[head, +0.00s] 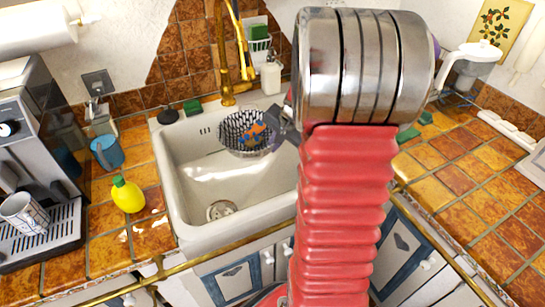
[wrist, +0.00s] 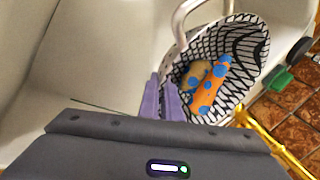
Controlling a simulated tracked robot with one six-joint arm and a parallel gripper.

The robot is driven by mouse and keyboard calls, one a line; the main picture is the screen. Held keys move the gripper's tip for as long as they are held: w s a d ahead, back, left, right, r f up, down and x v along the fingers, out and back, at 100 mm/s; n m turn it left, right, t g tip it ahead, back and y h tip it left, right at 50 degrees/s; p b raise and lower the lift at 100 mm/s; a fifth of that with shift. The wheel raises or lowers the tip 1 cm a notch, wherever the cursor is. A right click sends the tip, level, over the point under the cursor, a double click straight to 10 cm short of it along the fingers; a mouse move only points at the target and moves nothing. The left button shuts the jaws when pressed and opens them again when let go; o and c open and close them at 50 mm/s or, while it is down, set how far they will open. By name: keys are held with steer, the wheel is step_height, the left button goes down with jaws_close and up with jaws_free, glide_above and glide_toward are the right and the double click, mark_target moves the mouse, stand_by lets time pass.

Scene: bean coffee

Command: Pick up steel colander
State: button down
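The steel colander (head: 243,132) is at the back right of the white sink (head: 188,160). In the wrist view the colander (wrist: 250,45) shows as a patterned bowl with a loop handle, holding an orange sponge with blue spots and a tan piece. My gripper (head: 284,124) is at the colander's right side in the head view. In the wrist view its purple fingers (wrist: 161,84) are close together at the colander's near edge and appear shut on it; the exact contact is hidden. Whether the colander touches the sink is not clear.
A brass faucet (head: 226,75) stands behind the sink. A white soap bottle (head: 271,76) is at the back. A yellow bottle (head: 127,194), blue mug (head: 108,153) and coffee machine (head: 38,150) stand left. The right tiled counter (head: 460,165) has free room.

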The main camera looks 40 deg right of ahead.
step_height(320, 180, up, 3)
steer(key=shift+r, duration=0.1)
steer(key=a, duration=1.8)
steer(key=shift+s, duration=0.15)
